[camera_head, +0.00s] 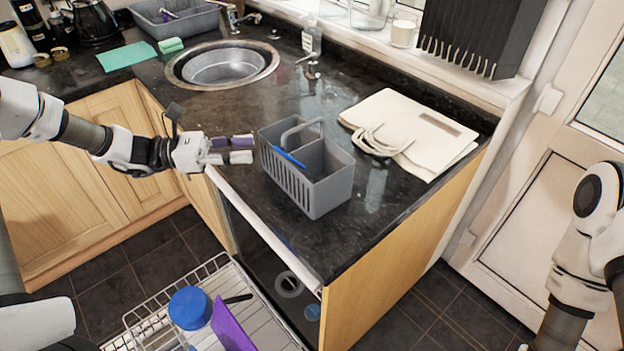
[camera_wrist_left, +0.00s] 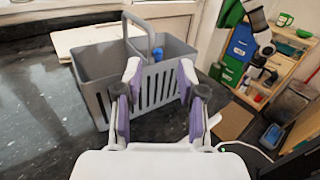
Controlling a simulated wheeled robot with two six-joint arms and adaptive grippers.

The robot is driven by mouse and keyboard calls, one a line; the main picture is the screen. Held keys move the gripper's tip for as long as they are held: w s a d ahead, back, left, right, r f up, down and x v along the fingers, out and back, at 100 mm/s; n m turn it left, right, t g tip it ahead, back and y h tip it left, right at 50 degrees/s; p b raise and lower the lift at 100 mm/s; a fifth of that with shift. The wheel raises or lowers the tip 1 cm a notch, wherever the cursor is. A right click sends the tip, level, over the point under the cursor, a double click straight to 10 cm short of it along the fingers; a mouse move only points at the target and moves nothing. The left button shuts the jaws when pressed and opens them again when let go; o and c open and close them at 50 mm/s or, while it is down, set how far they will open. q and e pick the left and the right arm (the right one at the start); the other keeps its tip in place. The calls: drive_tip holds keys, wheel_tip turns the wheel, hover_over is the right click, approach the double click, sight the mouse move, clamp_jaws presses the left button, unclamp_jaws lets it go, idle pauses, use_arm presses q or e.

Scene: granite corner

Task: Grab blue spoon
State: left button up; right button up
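The blue spoon (camera_head: 289,157) lies in the grey cutlery caddy (camera_head: 327,197); only a thin blue length shows, leaning at the caddy's left side. In the left wrist view a blue piece (camera_wrist_left: 158,54) shows in the caddy (camera_wrist_left: 98,70), and the rest is hidden by its walls. My left gripper (camera_head: 241,150) is just left of the caddy, over the counter's front edge. Its purple-padded fingers (camera_wrist_left: 159,72) are apart and empty, pointing towards the caddy. My right arm is at the right edge of the head view, its gripper out of sight.
The caddy's arched handle (camera_head: 302,128) rises above it. A folded cream bag (camera_head: 420,135) lies behind the caddy, and a sink (camera_head: 222,66) is at the back left. Below the counter, an open dishwasher rack (camera_head: 157,311) holds a blue round item (camera_head: 190,307) and a purple board (camera_head: 231,328).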

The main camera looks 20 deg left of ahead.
sight(274, 149)
use_arm(q)
drive_tip(key=x, duration=0.3)
drive_tip(key=p+x, duration=0.1)
drive_tip(key=x, duration=0.1)
drive_tip(key=shift+w+a+f, duration=0.1)
drive_tip(key=shift+w+f, duration=0.1)
drive_tip(key=shift+f, duration=0.15)
drive_tip(key=shift+s, duration=0.1)
clamp_jaws()
